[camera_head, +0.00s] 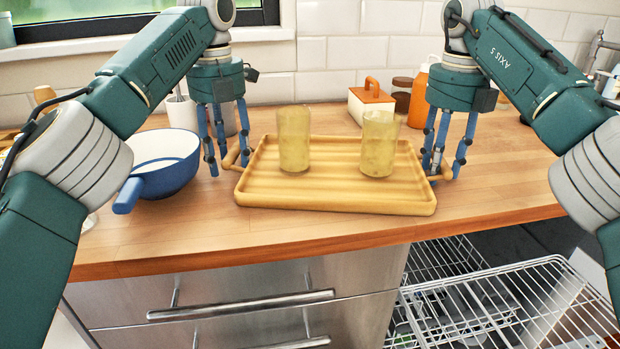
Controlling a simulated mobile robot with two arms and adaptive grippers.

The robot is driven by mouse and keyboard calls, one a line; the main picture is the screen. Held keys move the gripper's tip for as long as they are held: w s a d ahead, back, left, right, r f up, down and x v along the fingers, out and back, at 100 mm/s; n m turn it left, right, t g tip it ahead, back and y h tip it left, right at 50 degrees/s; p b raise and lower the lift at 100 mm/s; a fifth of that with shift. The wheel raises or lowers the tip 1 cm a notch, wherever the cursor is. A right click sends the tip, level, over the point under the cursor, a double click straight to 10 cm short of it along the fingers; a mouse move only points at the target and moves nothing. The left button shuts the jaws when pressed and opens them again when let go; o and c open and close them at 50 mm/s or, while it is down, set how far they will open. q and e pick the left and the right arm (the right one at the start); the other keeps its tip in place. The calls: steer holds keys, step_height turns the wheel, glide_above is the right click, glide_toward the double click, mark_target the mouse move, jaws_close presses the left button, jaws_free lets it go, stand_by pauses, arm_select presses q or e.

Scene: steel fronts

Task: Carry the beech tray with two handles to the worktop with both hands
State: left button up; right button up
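The beech tray (335,199) sits flat on the wooden worktop, near its front edge. Two yellowish glasses stand upright on it, a left glass (294,140) and a right glass (379,144). My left gripper (228,165) points down at the tray's left handle (231,157), with its blue fingers spread on either side of it. My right gripper (445,168) points down at the right handle (441,175), its fingers also spread around it. Both look open; finger contact with the handles cannot be made out.
A blue pan (165,180), white inside, stands left of the tray. Behind are a white box with an orange lid (371,100), an orange bottle (418,100) and a brown jar (402,88). Below right, a wire dishwasher rack (500,300) is pulled out. Worktop in front is clear.

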arm_select(q)
steer(key=shift+d+r, duration=0.1)
steer(key=shift+d, duration=0.05)
arm_select(e)
steer(key=shift+a+r, duration=0.1)
arm_select(q)
steer(key=shift+r, duration=0.1)
arm_select(e)
steer(key=shift+r, duration=0.1)
arm_select(q)
steer(key=shift+r+p, duration=0.45)
steer(key=shift+p, duration=0.2)
arm_select(e)
steer(key=shift+r, duration=0.45)
arm_select(q)
step_height(320, 180, up, 29)
steer(key=p, duration=2.8)
steer(key=shift+p, duration=0.4)
arm_select(e)
step_height(320, 180, up, 29)
arm_select(q)
steer(key=shift+f, duration=0.15)
arm_select(e)
steer(key=shift+f, duration=0.15)
